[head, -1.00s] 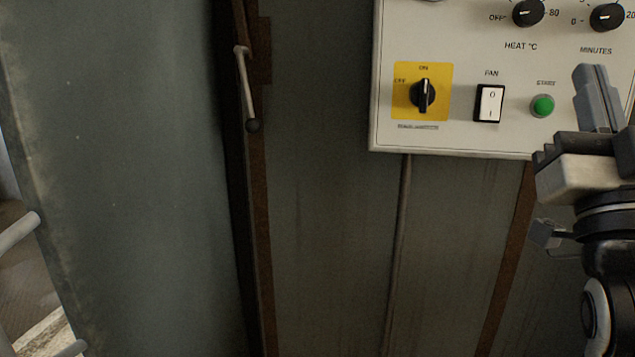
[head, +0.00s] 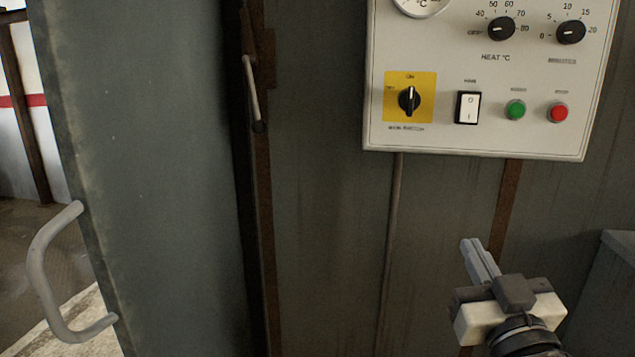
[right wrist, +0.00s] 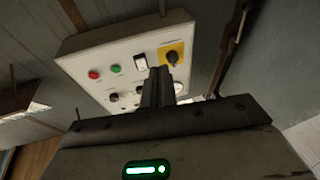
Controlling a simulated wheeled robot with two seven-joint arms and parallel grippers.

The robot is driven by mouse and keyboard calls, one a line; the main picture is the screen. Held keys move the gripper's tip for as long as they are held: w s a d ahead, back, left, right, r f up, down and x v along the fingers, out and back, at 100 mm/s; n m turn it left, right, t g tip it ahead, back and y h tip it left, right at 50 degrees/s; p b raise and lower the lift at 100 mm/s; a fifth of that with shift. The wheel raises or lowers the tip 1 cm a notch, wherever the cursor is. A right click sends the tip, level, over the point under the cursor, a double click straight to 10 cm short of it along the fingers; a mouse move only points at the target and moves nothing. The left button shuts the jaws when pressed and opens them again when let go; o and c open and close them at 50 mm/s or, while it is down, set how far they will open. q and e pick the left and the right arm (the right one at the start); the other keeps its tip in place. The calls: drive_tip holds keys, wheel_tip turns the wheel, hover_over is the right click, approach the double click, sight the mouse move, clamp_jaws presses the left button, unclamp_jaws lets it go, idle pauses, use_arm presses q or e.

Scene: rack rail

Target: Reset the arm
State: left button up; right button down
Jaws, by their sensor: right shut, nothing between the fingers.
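My right gripper (head: 481,259) is at the lower right of the head view, below the control panel (head: 480,140) and apart from it. Its fingers are together and empty, pointing up and to the left. In the right wrist view the shut fingers (right wrist: 158,88) stand in front of the panel (right wrist: 85,47). My left gripper is in neither view.
The panel carries a yellow-backed rotary switch (head: 409,100), a white rocker switch (head: 467,107), a green button (head: 515,109), a red button (head: 558,112) and two black knobs. A grey door (head: 150,150) with a light handle (head: 45,270) stands at the left. A grey box (head: 617,270) is at the far right.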

use_arm(q)
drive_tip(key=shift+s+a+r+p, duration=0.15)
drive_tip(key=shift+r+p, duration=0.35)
drive_tip(key=shift+p, duration=0.75)
use_arm(e)
drive_tip(key=s+a+f+g+y, duration=0.1)
drive_tip(key=s+f, duration=0.4)
drive_tip(key=f, duration=0.5)
drive_tip(key=s+a+f+g, duration=0.3)
drive_tip(key=s+f+g, duration=0.3)
drive_tip(key=f, duration=0.4)
drive_tip(key=s+a+f+g+y, duration=0.1)
drive_tip(key=s+a+f+g, duration=0.2)
drive_tip(key=f, duration=0.7)
drive_tip(key=s, duration=0.2)
drive_tip(key=shift+s+n+g+y, duration=0.3)
drive_tip(key=shift+s+n, duration=0.05)
drive_tip(key=shift+n, duration=0.05)
drive_tip(key=shift+w, duration=0.1)
